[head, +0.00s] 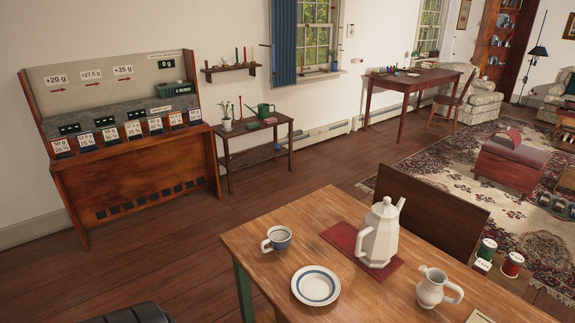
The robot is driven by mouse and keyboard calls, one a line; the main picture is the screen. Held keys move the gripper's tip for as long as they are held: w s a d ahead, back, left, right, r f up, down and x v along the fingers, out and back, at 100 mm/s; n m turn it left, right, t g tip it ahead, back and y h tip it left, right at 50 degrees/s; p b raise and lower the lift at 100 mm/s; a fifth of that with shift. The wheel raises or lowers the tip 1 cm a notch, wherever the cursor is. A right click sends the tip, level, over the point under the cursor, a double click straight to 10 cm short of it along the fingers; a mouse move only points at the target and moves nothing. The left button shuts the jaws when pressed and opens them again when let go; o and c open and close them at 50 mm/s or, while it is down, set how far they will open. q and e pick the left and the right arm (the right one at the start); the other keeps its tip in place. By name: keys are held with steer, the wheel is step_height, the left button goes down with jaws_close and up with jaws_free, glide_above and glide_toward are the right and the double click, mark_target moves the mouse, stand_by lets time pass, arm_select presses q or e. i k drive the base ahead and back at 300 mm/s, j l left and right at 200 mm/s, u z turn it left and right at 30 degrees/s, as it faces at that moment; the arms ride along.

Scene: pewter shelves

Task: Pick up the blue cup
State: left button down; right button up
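A small cup (277,240) stands upright near the left end of the wooden table (250,238). It looks white or grey with a blue band, and its handle points left. It is the only cup I can make out on this table. A white plate with a blue ring (316,285) lies in front of it, a little to the right, apart from it. Neither of my grippers shows in the head view.
A white coffee pot (380,235) stands on a red mat (343,235) right of the cup. A white pitcher (433,287) stands farther right. A dark chair back (430,213) rises behind the table. Open wooden floor (150,262) lies to the left.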

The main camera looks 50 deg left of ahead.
mark_target(279, 238)
steer(key=u, duration=1.6)
